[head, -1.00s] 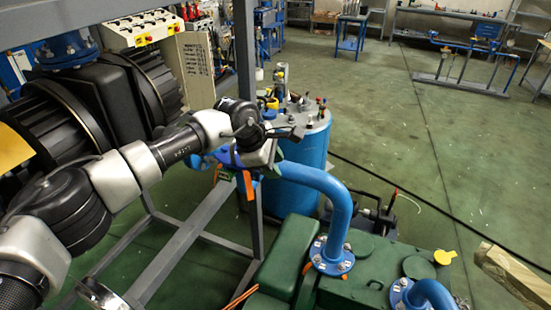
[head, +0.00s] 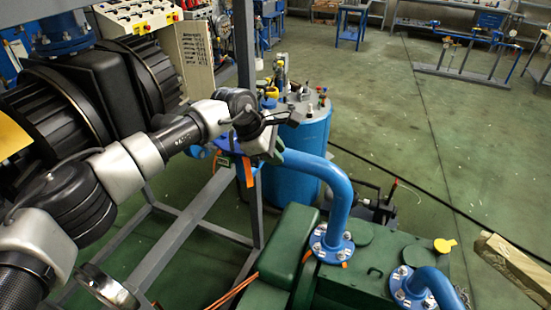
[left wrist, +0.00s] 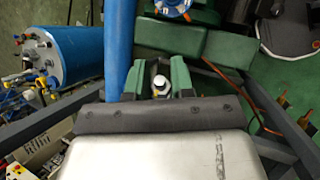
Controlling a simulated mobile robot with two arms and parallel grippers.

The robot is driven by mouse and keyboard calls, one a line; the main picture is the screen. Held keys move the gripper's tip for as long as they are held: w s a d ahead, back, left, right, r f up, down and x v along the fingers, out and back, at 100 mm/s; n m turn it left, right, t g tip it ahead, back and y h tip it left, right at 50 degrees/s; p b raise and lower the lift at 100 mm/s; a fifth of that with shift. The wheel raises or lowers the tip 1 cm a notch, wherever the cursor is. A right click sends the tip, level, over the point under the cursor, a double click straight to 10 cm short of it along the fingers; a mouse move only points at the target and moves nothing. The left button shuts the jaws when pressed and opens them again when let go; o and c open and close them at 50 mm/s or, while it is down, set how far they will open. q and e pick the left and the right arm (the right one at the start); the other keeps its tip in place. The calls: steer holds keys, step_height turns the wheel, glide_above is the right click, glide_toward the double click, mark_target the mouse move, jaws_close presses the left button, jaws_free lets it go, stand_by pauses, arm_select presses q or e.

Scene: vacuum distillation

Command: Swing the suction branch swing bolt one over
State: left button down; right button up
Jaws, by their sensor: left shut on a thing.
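My left gripper (head: 268,153) is at the upper end of the blue suction pipe (head: 338,205), beside a blue flange (head: 228,143). In the left wrist view its two dark green fingers (left wrist: 169,82) are shut around a small bolt with a pale, rounded head (left wrist: 161,82). This appears to be the suction branch swing bolt; its shank is hidden by the fingers and gripper body. The blue pipe also runs just left of the fingers there (left wrist: 119,50). In the head view the bolt is hidden behind my wrist. My right gripper is not in view.
A grey steel frame (head: 190,222) stands under my arm. A blue tank (head: 302,150) with fittings on its lid stands behind the pipe. A green pump body (head: 360,280) fills the lower middle, with a tan beam (head: 512,262) at right. The floor beyond is mostly open.

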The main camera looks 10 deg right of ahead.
arm_select(q)
steer(key=shift+a+h, duration=0.1)
steer(key=shift+h, duration=0.2)
steer(key=shift+r, duration=0.15)
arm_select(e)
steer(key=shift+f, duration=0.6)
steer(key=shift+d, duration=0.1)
arm_select(q)
steer(key=c, duration=1.2)
jaws_free()
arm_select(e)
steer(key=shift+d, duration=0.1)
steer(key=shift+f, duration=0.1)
